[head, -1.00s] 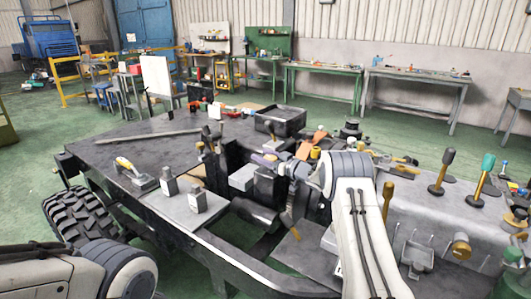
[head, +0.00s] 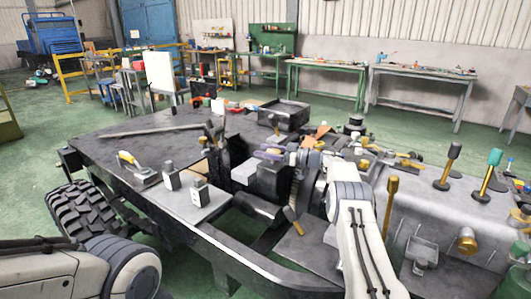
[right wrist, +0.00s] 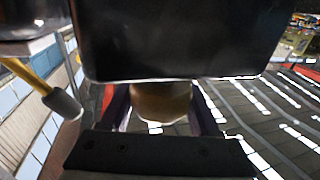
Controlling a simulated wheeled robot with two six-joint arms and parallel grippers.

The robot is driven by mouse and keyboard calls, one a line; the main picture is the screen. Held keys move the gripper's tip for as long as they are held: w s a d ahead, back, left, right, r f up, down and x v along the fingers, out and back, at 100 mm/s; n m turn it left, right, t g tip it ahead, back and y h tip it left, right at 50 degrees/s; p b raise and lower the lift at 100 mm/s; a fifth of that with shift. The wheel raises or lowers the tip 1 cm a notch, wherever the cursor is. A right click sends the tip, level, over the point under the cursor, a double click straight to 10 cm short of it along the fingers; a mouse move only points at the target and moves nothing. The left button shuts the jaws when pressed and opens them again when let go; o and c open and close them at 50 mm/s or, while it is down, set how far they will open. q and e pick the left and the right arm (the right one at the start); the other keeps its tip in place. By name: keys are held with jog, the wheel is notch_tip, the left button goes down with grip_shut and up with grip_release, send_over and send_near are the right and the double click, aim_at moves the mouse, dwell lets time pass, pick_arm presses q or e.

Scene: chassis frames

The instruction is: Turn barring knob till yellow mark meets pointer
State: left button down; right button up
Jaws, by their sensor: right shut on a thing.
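My right gripper (head: 272,153) has purple fingers and is at the middle of the dark chassis frame (head: 228,255). In the right wrist view the purple fingers (right wrist: 163,108) are shut on a rounded brass-coloured knob (right wrist: 160,101), one on each side of it. A large black block (right wrist: 180,40) covers the upper part of that view and hides the rest of the knob. I cannot make out the yellow mark or the pointer in either view. My left gripper is out of view; only part of my left arm shows at the lower left.
A yellow lever (head: 390,200) stands right of my right forearm, with black-topped (head: 447,165) and green-topped (head: 489,172) levers beyond. Two grey blocks (head: 200,196) and a yellow-handled tool (head: 138,170) lie left on the frame. A black tray (head: 284,114) sits behind.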

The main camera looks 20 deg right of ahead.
jog(key=shift+r, duration=0.15)
dwell(0.3)
jog(key=o, duration=1.4)
jog(key=shift+c, duration=0.2)
jog(key=r, duration=0.4)
jog(key=shift+s+d+r, duration=0.2)
jog(key=shift+d+r, duration=0.05)
jog(key=s+d+r, duration=0.6)
jog(key=s+d, duration=0.1)
jog(key=shift+s+d+r+b, duration=0.2)
jog(key=shift+s+d+b, duration=0.1)
jog(key=shift+s, duration=0.1)
jog(key=shift+a, duration=0.1)
